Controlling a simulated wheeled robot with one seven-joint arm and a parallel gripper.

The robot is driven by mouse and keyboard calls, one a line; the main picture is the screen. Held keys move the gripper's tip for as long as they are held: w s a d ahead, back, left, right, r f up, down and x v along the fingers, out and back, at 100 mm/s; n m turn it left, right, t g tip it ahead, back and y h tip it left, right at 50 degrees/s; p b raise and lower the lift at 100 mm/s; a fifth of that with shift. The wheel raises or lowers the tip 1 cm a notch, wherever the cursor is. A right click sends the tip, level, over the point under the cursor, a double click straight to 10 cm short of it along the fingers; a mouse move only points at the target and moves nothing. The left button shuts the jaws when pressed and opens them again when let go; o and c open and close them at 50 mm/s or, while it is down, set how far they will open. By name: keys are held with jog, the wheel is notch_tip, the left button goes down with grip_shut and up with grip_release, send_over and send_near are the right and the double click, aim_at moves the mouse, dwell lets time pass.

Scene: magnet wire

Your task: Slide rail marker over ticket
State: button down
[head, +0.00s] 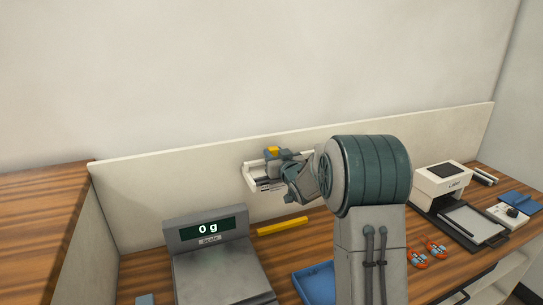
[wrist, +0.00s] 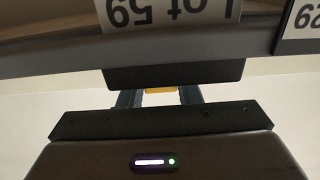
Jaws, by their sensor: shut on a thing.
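The rail (head: 249,178) is a pale bar along the back panel, mostly hidden behind my arm. My gripper (head: 279,155) is at the rail's left part, shut on the yellow rail marker (head: 272,150). In the wrist view a bit of the yellow marker (wrist: 160,90) shows between the two dark fingers (wrist: 158,97), behind a dark block. A white ticket (wrist: 170,14) with upside-down "Lot" lettering and a number hangs at the top of that view, roughly in line with the fingers. Another ticket (wrist: 303,22) is at the right edge. The marker's exact overlap with a ticket is hidden.
Below are a grey scale (head: 215,262) reading 0 g, a yellow bar (head: 282,226) and a blue tray (head: 316,284). At right are red-and-grey parts (head: 417,258), a white label printer (head: 441,181) and a dark tray (head: 495,241). The panel left of the rail is bare.

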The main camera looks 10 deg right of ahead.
jog(key=w+d, duration=0.1)
jog(key=d, duration=0.4)
jog(key=w+d+p, duration=0.1)
jog(key=d, duration=0.4)
jog(key=w+d, duration=0.1)
jog(key=d, duration=0.4)
jog(key=shift+p, duration=0.3)
jog(key=shift+a, duration=0.1)
jog(key=c, duration=1)
grip_release()
jog(key=shift+s, duration=0.1)
jog(key=shift+c, duration=0.2)
jog(key=shift+s, duration=0.1)
jog(key=s+d+b, duration=0.2)
jog(key=s, duration=1.1)
jog(key=shift+s+d, duration=0.15)
jog(key=shift+d, duration=0.2)
